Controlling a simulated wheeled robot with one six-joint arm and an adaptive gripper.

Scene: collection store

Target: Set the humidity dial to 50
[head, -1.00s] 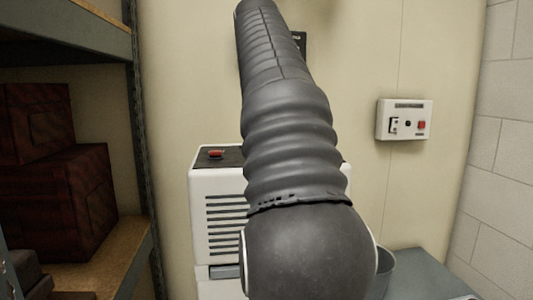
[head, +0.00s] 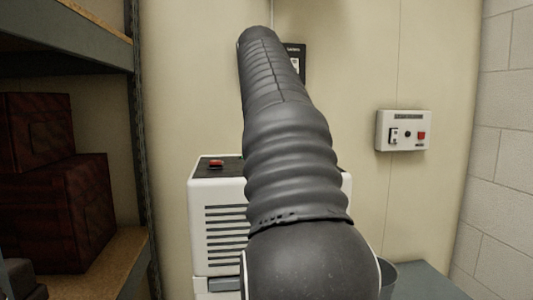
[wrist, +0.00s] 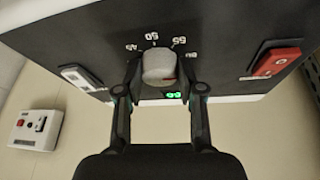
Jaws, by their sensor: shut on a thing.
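The humidity dial (wrist: 158,66) is a pale round knob on the dark top panel of a white unit, seen in the wrist view. White numbers 45, 50, 55 and 60 arc along its far side. My gripper (wrist: 160,76) is shut on the knob, one finger on each side. I cannot make out the knob's pointer clearly. A small green readout (wrist: 174,95) glows beside the knob, too small to read surely. In the head view the white unit (head: 218,225) stands behind my arm, which hides the dial and gripper.
A red rocker switch (wrist: 276,62) and a pale switch (wrist: 82,78) flank the dial. A wall box (head: 403,131) with a red button is at right. Shelving with dark red boxes (head: 62,210) stands at left. A grey surface (head: 425,282) lies lower right.

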